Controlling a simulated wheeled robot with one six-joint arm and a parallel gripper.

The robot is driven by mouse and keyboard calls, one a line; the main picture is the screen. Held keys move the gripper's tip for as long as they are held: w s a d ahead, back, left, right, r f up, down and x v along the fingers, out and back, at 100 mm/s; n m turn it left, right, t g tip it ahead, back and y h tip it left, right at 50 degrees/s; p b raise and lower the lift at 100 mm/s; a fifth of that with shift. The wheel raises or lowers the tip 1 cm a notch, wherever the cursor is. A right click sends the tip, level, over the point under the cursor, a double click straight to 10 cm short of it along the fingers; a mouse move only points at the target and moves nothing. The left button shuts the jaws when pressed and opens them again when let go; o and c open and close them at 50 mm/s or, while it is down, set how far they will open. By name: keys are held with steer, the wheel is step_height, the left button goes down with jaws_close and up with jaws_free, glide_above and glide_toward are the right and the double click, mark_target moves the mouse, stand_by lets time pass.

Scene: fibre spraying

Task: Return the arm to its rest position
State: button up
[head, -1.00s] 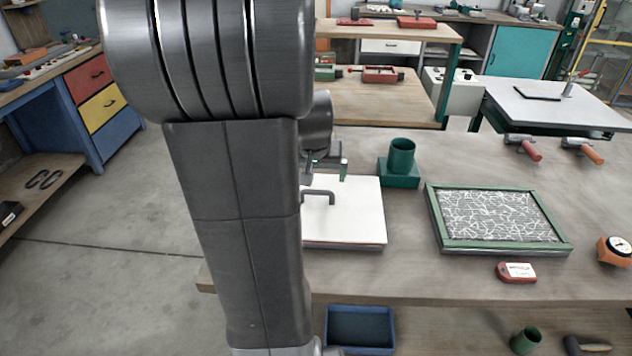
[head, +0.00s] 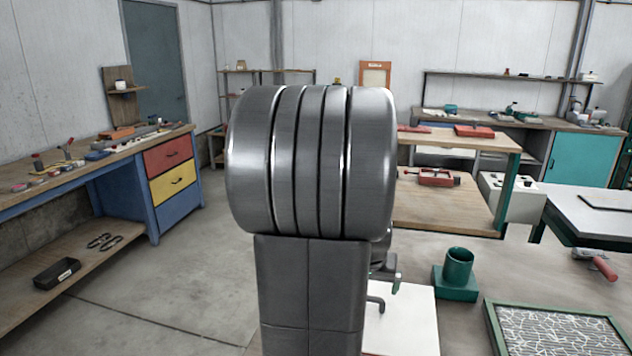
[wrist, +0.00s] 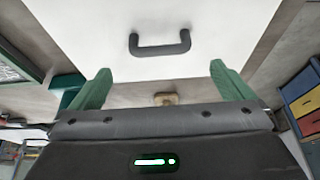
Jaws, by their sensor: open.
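My gripper shows in the wrist view (wrist: 160,88) with its two green fingers wide apart and nothing between them. In the head view my own arm covers the middle and hides most of the gripper. A white board (head: 412,318) with a dark handle (head: 375,304) lies on the workbench just right of my arm. In the wrist view the white board (wrist: 90,35) fills the upper part, and its handle (wrist: 160,48) appears beyond the fingertips, apart from them.
A green cup in a holder (head: 458,270) stands right of the board. A green-framed tray of fibres (head: 560,330) is at the lower right, with a red-handled tool (head: 605,266) behind it. A blue bench with coloured drawers (head: 170,170) stands left; open floor lies between.

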steer(key=x, duration=0.8)
steer(key=shift+f, duration=0.25)
steer(key=shift+r, duration=0.25)
steer(key=shift+r, duration=0.1)
